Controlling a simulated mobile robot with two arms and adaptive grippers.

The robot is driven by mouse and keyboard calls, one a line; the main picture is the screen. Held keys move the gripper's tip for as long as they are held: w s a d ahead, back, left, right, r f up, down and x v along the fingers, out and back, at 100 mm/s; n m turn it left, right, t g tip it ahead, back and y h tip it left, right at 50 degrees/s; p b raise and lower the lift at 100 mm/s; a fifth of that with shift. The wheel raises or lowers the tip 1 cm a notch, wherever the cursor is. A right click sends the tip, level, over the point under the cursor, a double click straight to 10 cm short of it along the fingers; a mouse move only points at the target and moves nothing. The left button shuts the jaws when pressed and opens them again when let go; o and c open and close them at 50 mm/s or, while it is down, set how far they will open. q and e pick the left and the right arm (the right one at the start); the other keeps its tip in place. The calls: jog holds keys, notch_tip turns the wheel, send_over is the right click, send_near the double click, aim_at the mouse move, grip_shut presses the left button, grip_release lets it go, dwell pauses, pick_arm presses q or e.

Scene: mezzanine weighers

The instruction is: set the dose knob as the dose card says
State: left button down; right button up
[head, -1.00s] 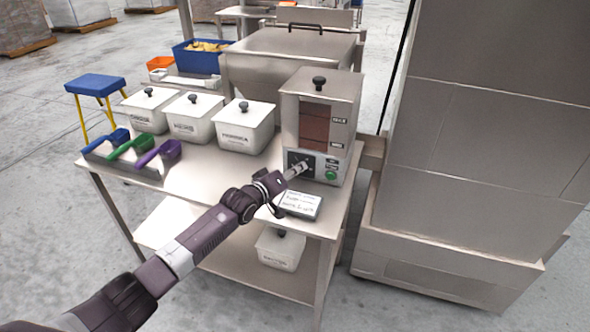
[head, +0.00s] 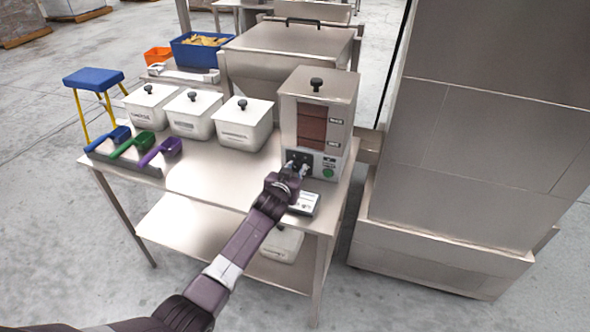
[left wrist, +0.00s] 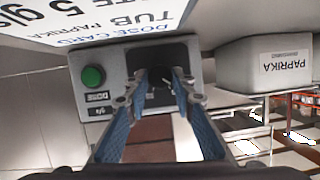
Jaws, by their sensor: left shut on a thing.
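The dispenser (head: 340,122) stands at the right end of the steel table, with a dark dial panel (left wrist: 178,54) low on its front. My left gripper (head: 298,171) is at this panel. In the left wrist view its fingers (left wrist: 158,88) are closed in on the dose knob, which they mostly hide; its pointer setting is not readable. The dose card (head: 307,203) lies in front of the dispenser. In the left wrist view the card (left wrist: 120,18) is upside down and partly cut off, showing "TUB PAPRIKA" and what looks like "5 g/s". My right gripper is not in view.
A green button (left wrist: 93,77) sits beside the panel. White lidded tubs (head: 243,124) stand left of the dispenser; one reads PAPRIKA in the left wrist view (left wrist: 265,66). Blue, green and purple scoops (head: 160,152) lie at the table's left. A tall steel cabinet (head: 480,130) stands right.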

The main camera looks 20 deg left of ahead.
pick_arm(q)
jog(key=shift+d+f+m+y+b, duration=0.15)
jog(key=shift+m+y+b, duration=0.55)
jog(key=shift+m+b, duration=0.35)
jog(key=c, duration=1.6)
grip_release()
jog(key=shift+v, duration=6.05)
jog(key=shift+f, duration=0.1)
